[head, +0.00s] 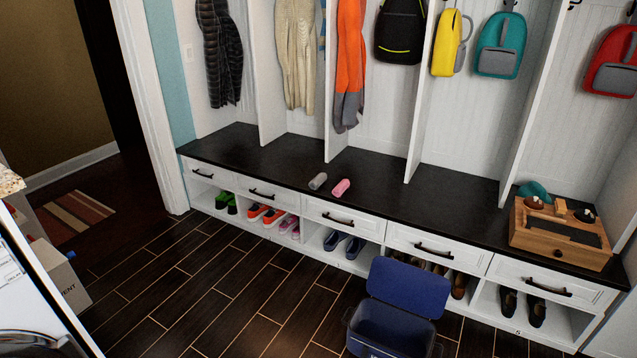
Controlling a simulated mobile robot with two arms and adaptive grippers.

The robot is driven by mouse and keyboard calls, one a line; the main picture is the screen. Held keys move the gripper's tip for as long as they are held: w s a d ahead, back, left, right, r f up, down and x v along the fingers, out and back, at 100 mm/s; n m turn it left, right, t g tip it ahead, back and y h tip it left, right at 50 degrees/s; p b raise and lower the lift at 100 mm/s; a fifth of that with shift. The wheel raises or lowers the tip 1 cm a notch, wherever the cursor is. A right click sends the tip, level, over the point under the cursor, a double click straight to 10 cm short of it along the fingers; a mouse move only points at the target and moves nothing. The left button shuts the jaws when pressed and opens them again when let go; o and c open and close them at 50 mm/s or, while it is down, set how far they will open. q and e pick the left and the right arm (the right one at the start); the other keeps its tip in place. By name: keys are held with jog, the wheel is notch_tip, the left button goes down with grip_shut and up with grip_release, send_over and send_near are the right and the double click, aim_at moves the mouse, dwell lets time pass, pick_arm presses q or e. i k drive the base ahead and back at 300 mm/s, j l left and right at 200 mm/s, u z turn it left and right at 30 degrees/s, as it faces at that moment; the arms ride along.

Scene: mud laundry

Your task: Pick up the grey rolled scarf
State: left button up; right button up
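The grey rolled scarf (318,181) is a small grey roll lying on the dark bench top (270,160), near its front edge. A pink roll (341,187) lies just to its right, with a small gap between them. Neither of my grippers shows in the head view, and nothing touches the grey roll.
A blue open bin (385,325) stands on the floor before the bench, right of the rolls. A wooden box (560,235) sits at the bench's right end. Coats and backpacks hang above. Dark floor (215,285) left of the bin is clear. A white appliance (30,300) is at lower left.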

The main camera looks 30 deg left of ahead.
aim_at(315, 184)
jog(key=i+j, duration=0.35)
jog(key=i+j+z, duration=0.15)
jog(key=i+j, duration=0.15)
jog(key=j, duration=0.2)
jog(key=i+j, duration=0.3)
jog(key=j, duration=0.15)
jog(key=i+z, duration=0.05)
